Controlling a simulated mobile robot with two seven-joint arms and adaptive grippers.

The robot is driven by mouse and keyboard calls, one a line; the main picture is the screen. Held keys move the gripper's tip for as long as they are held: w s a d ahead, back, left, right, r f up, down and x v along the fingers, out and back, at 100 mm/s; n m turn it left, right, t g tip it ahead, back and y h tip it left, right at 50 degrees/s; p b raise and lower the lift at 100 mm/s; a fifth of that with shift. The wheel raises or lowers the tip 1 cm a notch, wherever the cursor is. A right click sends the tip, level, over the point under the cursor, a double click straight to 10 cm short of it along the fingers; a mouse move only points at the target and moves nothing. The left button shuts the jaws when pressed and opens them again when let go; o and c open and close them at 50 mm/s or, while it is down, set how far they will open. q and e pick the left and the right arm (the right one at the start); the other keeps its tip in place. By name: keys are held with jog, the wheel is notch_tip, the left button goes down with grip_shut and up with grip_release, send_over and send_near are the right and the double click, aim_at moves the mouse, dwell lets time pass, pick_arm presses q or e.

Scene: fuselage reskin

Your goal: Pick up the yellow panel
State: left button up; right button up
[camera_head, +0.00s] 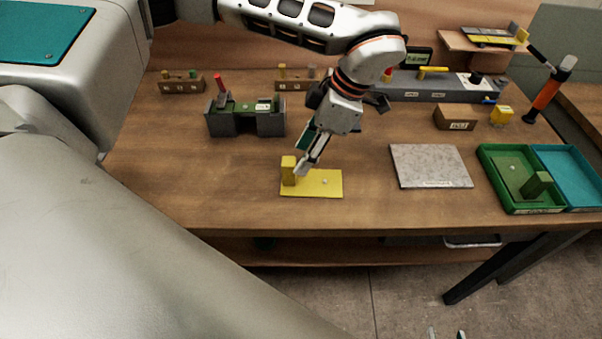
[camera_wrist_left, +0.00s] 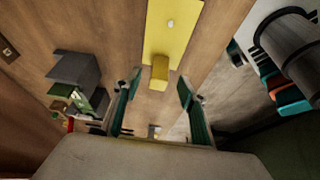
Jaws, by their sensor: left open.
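The yellow panel (camera_head: 318,184) lies flat on the wooden bench near its front edge. An upright yellow block (camera_head: 288,170) stands at its left end, and a small pale dot shows on the plate. My left gripper (camera_head: 304,164) is open, close to the block and above the panel. In the left wrist view, the panel (camera_wrist_left: 172,30) extends away beyond the fingertips. Its block (camera_wrist_left: 159,70) lines up with the gap between the open fingers (camera_wrist_left: 159,82); contact cannot be told. My right gripper (camera_head: 446,334) shows only as two separate fingertips at the bottom edge, over the floor.
A grey fixture (camera_head: 232,122) stands left of my left gripper. A pale speckled plate (camera_head: 430,166), a green tray (camera_head: 497,165) and a blue tray (camera_head: 568,165) lie to the right. A labelled brown block (camera_head: 455,119) sits behind them. Bench around the panel is clear.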

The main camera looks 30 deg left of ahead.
aim_at(312, 173)
pick_arm(q)
jog(key=shift+p+x, duration=0.35)
jog(key=shift+x, duration=2.4)
grip_shut()
